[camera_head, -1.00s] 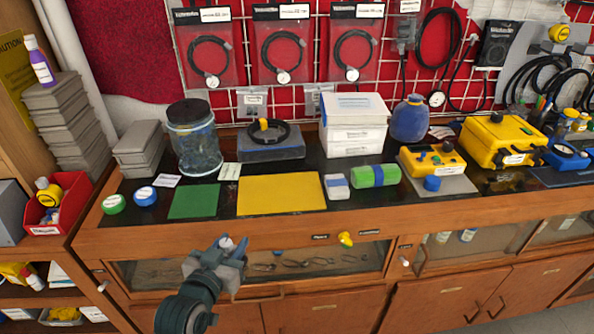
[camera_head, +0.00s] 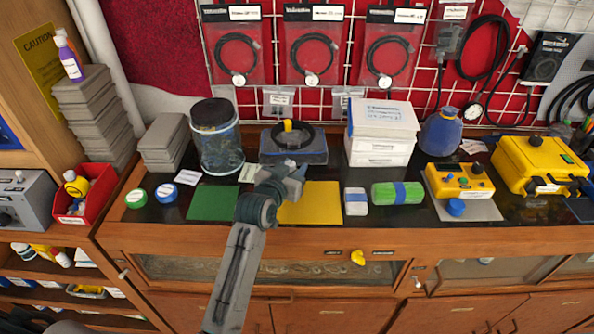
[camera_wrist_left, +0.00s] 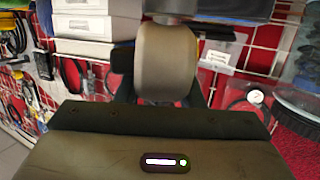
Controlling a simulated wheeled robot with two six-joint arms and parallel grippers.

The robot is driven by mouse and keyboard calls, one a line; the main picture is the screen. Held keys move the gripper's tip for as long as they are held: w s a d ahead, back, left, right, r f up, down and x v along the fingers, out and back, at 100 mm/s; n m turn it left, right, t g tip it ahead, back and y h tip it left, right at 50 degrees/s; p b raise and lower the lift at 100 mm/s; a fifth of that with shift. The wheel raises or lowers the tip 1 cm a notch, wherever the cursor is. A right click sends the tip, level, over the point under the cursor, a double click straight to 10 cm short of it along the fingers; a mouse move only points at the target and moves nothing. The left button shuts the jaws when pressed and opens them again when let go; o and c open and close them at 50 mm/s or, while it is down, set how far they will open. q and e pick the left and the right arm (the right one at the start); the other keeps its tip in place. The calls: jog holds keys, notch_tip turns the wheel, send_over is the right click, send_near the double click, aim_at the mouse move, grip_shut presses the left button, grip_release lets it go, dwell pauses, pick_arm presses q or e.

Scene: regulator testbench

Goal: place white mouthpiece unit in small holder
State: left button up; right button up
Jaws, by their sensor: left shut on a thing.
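My left gripper (camera_head: 291,169) reaches over the counter, in front of the blue-grey block and near the back of the yellow mat. In the left wrist view it is shut on a rounded, beige-grey piece (camera_wrist_left: 166,58), taken to be the white mouthpiece unit, which looks shaded. The gripper mostly hides the piece in the head view. The blue-grey block (camera_head: 311,151) carries a black coiled hose (camera_head: 306,134) with a yellow part. I cannot tell which thing is the small holder. My right gripper is not in view.
The yellow mat (camera_head: 322,201) and green mat (camera_head: 212,203) lie bare on the black counter. A lidded jar (camera_head: 217,150) stands left of the block, white boxes (camera_head: 380,148) to its right. A green roll (camera_head: 384,194) and yellow device (camera_head: 459,178) lie further right.

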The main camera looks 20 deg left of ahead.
pick_arm(q)
jog(key=shift+w+d+f+p, duration=0.1)
jog(key=shift+w+f+p, duration=0.15)
jog(key=shift+f, duration=0.35)
jog(key=shift+w+d+f+p, duration=0.1)
jog(key=shift+w+f+p, duration=0.15)
jog(key=shift+f, duration=0.35)
jog(key=shift+w+d+f+p, duration=0.1)
jog(key=shift+w+f+p, duration=0.15)
jog(key=shift+f, duration=0.35)
jog(key=shift+f, duration=0.2)
jog(key=o, duration=1.1)
jog(key=shift+r, duration=0.15)
